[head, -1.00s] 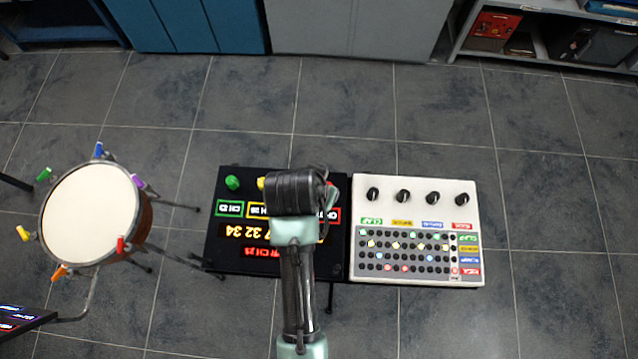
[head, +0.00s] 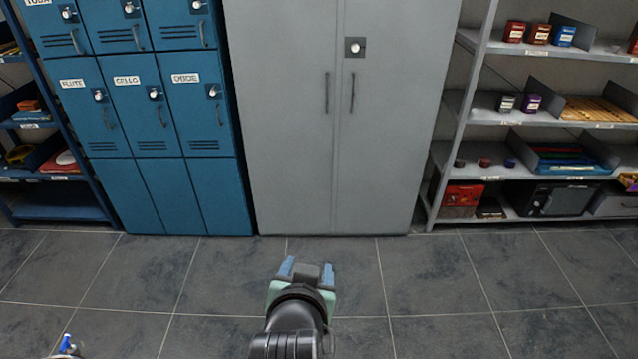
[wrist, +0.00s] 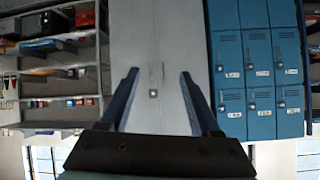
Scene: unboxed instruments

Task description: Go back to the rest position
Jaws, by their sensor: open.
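My gripper (head: 307,272) is at the bottom middle of the head view, pointing away from me toward the grey cabinet. Its two blue-grey fingers are apart with nothing between them. In the wrist view, my gripper (wrist: 158,92) also shows open and empty, and the picture there is upside down. The grey cabinet (head: 290,120) stands beyond the fingertips with clear floor between, and both its doors are shut.
Blue lockers (head: 145,120) stand left of the cabinet, doors shut. A grey shelf unit (head: 480,105) with small boxes stands at the right, a blue shelf (head: 65,205) at far left. The tiled floor (head: 430,280) is clear in front. A drum peg (head: 66,346) peeks in at bottom left.

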